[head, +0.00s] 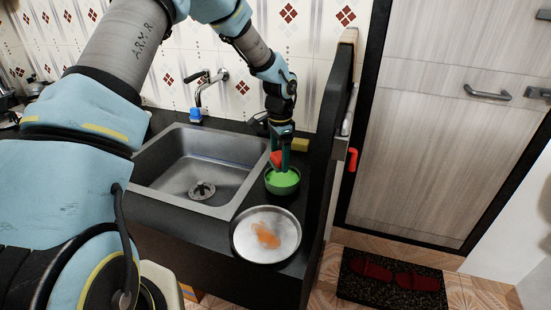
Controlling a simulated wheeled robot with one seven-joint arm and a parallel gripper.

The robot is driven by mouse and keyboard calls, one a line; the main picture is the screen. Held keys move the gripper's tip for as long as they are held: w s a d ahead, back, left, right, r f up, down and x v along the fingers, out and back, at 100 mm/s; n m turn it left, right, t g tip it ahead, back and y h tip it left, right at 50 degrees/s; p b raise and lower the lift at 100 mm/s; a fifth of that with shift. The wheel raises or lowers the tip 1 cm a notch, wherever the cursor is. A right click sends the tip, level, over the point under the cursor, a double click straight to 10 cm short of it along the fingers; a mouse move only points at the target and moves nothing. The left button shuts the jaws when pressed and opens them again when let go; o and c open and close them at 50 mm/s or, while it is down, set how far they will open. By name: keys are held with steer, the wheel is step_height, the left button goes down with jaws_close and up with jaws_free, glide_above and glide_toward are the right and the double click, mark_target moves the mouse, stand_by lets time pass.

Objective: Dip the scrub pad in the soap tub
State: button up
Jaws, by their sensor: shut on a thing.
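My gripper (281,150) is shut on a small red scrub pad (276,158) and points down above the soap tub. The soap tub (283,190) is a small dark green bowl with bright green contents (283,178), on the counter right of the sink. The pad is over the tub's back edge; I cannot tell whether it touches the soap. The fingers hide part of the pad.
A round metal pan (241,240) with an orange stain stands in front of the tub. The sink (172,165) with a faucet (203,92) lies left. A yellow block (300,145) is behind the tub. A dark partition (329,135) rises close on the right.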

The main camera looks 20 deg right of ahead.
mark_target(282, 182)
steer(key=shift+w+d+f, duration=0.1)
steer(key=shift+d+f, duration=0.1)
steer(key=shift+d, duration=0.4)
steer(key=shift+f+b, duration=2.1)
steer(key=shift+f, duration=0.8)
steer(key=shift+f, duration=0.55)
steer(key=shift+r+p, duration=2.2)
steer(key=shift+r, duration=1.4)
steer(key=shift+f, duration=0.1)
